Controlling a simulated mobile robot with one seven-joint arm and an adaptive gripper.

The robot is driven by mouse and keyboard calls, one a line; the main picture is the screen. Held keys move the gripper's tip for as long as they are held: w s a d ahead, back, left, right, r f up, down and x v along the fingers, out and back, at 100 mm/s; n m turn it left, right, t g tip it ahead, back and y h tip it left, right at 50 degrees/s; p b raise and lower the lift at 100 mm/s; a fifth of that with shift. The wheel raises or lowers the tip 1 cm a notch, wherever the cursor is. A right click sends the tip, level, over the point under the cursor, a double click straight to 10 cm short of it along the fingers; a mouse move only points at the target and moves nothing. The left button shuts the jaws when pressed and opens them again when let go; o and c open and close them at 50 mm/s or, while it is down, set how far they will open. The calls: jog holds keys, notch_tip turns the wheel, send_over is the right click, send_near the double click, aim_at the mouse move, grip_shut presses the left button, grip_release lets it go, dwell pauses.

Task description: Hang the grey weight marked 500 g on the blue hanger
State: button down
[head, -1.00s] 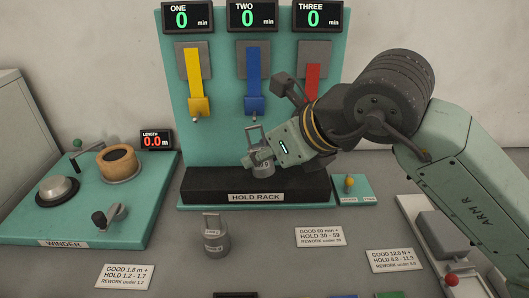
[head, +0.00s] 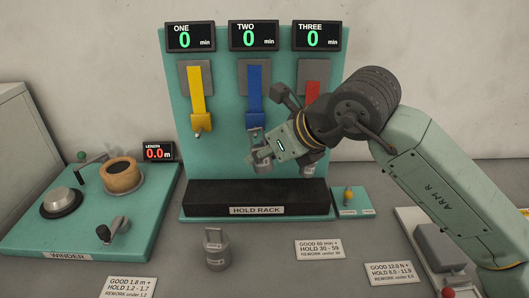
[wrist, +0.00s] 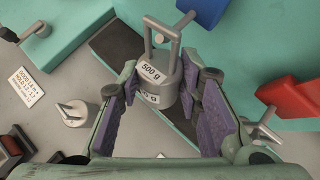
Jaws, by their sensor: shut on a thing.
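The grey weight marked 500 g (wrist: 154,74) sits upright between the purple-padded fingers of my gripper (wrist: 157,92) in the wrist view. My gripper (head: 262,157) is shut on its body, with the wire loop above the fingers. In the head view the loop (head: 257,136) shows just below the lower end of the blue hanger (head: 254,92); the fingers hide most of the weight. The blue hanger also shows at the top of the wrist view (wrist: 204,9). Whether the loop touches the hook I cannot tell.
The black hold rack (head: 225,194) lies below. Another grey weight (head: 216,250) stands on the bench in front. The yellow hanger (head: 196,95) is left and the red hanger (head: 312,91) right; a grey handled thing (wrist: 264,129) is near the red one.

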jog(key=shift+w, duration=0.55)
jog(key=shift+w+f+b, duration=0.15)
jog(key=shift+f+b, duration=0.15)
jog(key=shift+b, duration=0.05)
jog(key=shift+w+f+b, duration=0.2)
jog(key=shift+w+b, duration=0.2)
jog(key=shift+b, duration=0.25)
